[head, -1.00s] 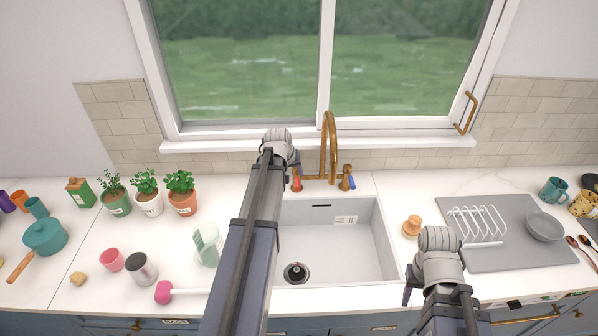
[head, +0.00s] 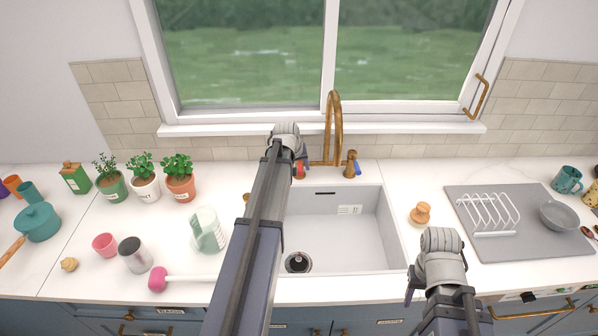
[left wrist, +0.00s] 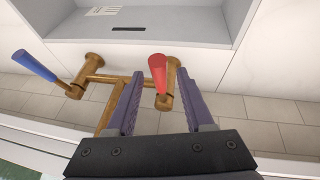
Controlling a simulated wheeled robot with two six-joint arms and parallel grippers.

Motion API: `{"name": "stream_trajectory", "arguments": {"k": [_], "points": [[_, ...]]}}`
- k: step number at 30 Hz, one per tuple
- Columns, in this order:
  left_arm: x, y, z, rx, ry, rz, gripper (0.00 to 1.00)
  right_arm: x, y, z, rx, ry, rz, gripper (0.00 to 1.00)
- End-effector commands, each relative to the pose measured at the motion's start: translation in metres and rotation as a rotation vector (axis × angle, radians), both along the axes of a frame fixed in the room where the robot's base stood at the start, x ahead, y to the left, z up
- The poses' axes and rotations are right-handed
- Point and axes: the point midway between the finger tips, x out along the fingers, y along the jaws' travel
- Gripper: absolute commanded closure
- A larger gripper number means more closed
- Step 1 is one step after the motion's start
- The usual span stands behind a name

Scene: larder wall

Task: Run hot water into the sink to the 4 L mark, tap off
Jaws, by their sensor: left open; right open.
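The white sink (head: 350,243) looks empty, with a dark round drain fitting (head: 298,262) at its front left. A small printed marking (head: 350,210) is on its back wall, too small to read. The brass tap (head: 333,130) stands behind it; no water shows at it. Its red handle (left wrist: 157,72) lies between the spread fingers of my open left gripper (left wrist: 158,97); I cannot tell whether they touch. The blue handle (left wrist: 36,66) is on the other side. In the head view my left gripper (head: 292,158) partly hides the red handle (head: 299,172). My right gripper (head: 420,285) is open near the sink's front right.
A wooden-handled brush (head: 420,214) sits right of the sink beside a grey mat (head: 480,253) with a white rack (head: 487,213). A measuring jug (head: 208,232), a pink-headed tool (head: 160,278), cups and potted plants (head: 179,178) stand on the left. The window sill (head: 220,129) runs behind.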

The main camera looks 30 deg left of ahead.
Motion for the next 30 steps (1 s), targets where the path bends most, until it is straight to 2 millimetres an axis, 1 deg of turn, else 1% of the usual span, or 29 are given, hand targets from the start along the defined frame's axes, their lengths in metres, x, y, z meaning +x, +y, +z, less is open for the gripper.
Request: {"name": "stream_trajectory", "arguments": {"k": [5,6,18,20,30], "points": [[0.0,-0.0002,0.0009,0.0,0.0,0.0,0.47,0.0,0.0,0.0008,0.0,0.0,0.0,0.5],[-0.0001,-0.0002,0.0008,0.0,0.0,0.0,0.5,0.0,0.0,0.0008,0.0,0.0,0.0,0.5],[-0.0002,-0.0002,0.0008,0.0,0.0,0.0,0.95,0.0,0.0,0.0008,0.0,0.0,0.0,0.5],[-0.0002,-0.0002,0.0008,0.0,0.0,0.0,1.0,0.0,0.0,0.0008,0.0,0.0,0.0,0.5],[-0.0001,-0.0001,0.0007,0.0,0.0,0.0,1.0,0.0,-0.0001,0.0007,0.0,0.0,0.0,0.5]]}}
